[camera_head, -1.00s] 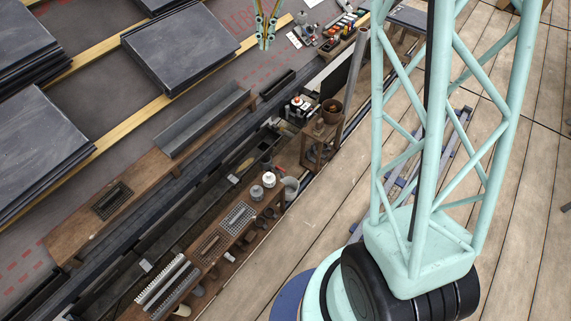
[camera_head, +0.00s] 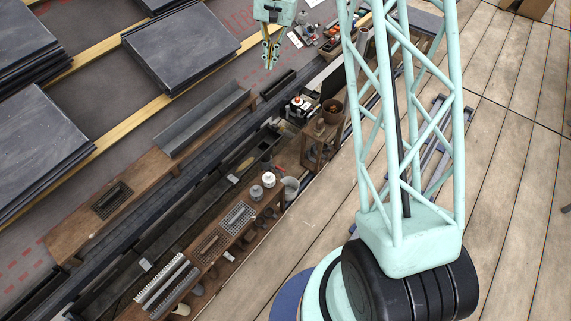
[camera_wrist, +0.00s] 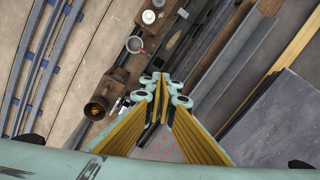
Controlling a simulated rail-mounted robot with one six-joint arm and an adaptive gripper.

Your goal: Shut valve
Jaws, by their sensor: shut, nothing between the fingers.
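My gripper (camera_head: 270,58) hangs over the roof near the top centre of the head view, shut with nothing between its fingers. In the wrist view its mint fingertips (camera_wrist: 165,88) and yellow-lined fingers point up the picture, above the bench strip. No valve can be made out for certain. A small black-and-white device with an orange-red top (camera_head: 297,102) stands below and right of the gripper in the head view, apart from it. It may carry the valve, but it is too small to tell.
A wooden stand holds a brown pot (camera_head: 332,107); the pot also shows in the wrist view (camera_wrist: 97,108). A grey trough (camera_head: 203,118) and slate stacks (camera_head: 180,45) lie left. The decking (camera_head: 510,190) is mostly clear.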

